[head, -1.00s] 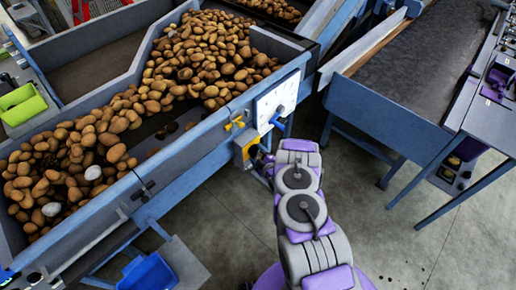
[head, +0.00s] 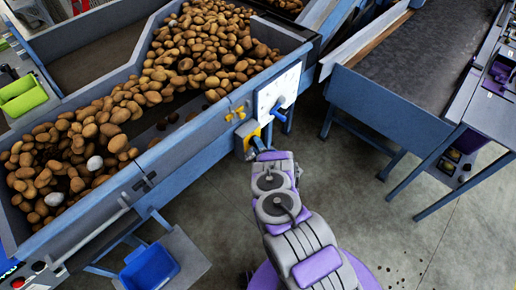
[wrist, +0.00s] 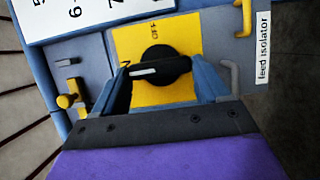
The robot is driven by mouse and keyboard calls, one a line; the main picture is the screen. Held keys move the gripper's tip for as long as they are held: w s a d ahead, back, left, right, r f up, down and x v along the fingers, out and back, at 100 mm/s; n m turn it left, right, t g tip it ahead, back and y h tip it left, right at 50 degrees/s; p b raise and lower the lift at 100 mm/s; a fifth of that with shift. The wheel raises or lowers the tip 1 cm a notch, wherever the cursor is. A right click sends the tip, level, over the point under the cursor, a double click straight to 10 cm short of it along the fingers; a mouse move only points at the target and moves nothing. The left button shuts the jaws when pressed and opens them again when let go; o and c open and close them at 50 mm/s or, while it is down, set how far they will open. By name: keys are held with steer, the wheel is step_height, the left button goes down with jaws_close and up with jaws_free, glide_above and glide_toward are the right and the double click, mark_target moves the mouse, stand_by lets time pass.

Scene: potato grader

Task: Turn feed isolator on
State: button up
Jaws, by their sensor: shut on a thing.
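The feed isolator is a black rotary knob (wrist: 160,68) on a yellow plate (wrist: 190,32), with a "feed isolator" label (wrist: 263,48) beside it. The knob's white pointer mark lies toward the left, by a partly hidden letter that looks like the N of "ON"; "OFF" is printed above the knob. My gripper (wrist: 163,82) has its two blue fingers on either side of the knob and is shut on it. In the head view my gripper (head: 257,146) is at the yellow isolator box (head: 246,132) on the grader's side; the knob is hidden there.
A white dial panel (head: 277,90) sits just above the isolator. Yellow handle-like fittings (wrist: 68,101) are close by in the wrist view. The potato hopper's blue side wall (head: 185,160) runs left, a conveyor table (head: 385,105) stands right, and open floor (head: 360,205) lies between.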

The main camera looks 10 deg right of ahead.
steer(key=shift+s+a+f, duration=0.1)
steer(key=shift+s+f, duration=0.05)
steer(key=shift+f, duration=0.05)
steer(key=o, duration=1.1)
steer(key=shift+c, duration=0.2)
steer(key=b+v, duration=0.3)
steer(key=v, duration=1.4)
